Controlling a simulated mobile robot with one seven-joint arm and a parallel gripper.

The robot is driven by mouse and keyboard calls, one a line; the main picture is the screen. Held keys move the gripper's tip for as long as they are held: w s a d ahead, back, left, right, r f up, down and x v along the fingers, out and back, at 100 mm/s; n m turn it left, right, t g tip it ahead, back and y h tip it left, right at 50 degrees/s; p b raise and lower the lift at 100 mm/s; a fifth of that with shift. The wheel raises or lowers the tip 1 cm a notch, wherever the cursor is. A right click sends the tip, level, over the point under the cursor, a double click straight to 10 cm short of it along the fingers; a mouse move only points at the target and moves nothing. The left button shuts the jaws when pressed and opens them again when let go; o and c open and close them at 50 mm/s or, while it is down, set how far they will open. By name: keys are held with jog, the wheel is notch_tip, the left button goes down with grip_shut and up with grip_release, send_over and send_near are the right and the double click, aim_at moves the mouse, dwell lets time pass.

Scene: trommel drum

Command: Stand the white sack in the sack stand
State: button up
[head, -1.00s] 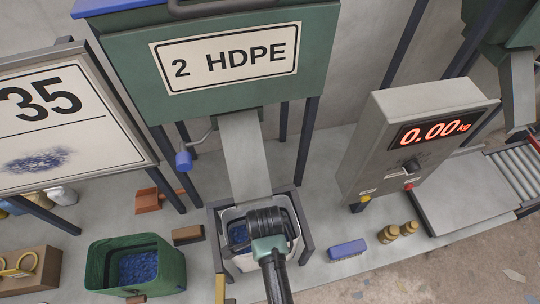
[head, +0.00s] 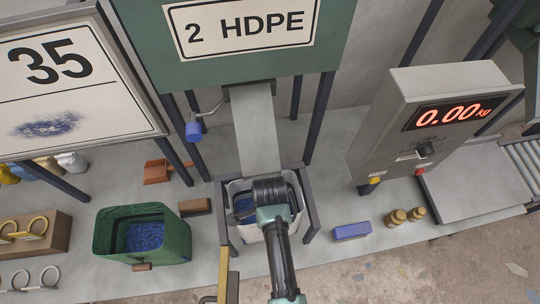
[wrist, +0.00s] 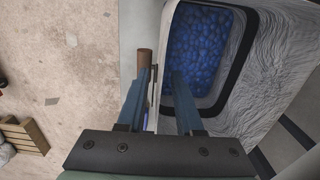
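The white sack (head: 248,234) stands under the chute, inside the dark frame of the sack stand (head: 312,212). Blue pellets show in its open mouth, and its pale wrinkled wall (wrist: 280,50) and dark inner band fill the right of the wrist view. My gripper (head: 270,190) is over the sack's mouth in the head view, its fingertips hidden there. In the wrist view my gripper (wrist: 160,75) has its two fingers apart at the sack's left edge, the right one overlapping the sack. Whether they touch the wall I cannot tell.
A grey chute (head: 255,130) comes down behind the sack. A green tub (head: 115,235) of blue pellets stands to the left. A blue block (head: 351,231) and brass weights (head: 395,217) lie to the right, before the scale platform (head: 470,200) reading 0.00 kg.

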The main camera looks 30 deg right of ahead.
jog(key=shift+s+f, duration=0.2)
notch_tip(320, 180, up, 13)
dwell(0.6)
jog(key=shift+w+r, duration=0.1)
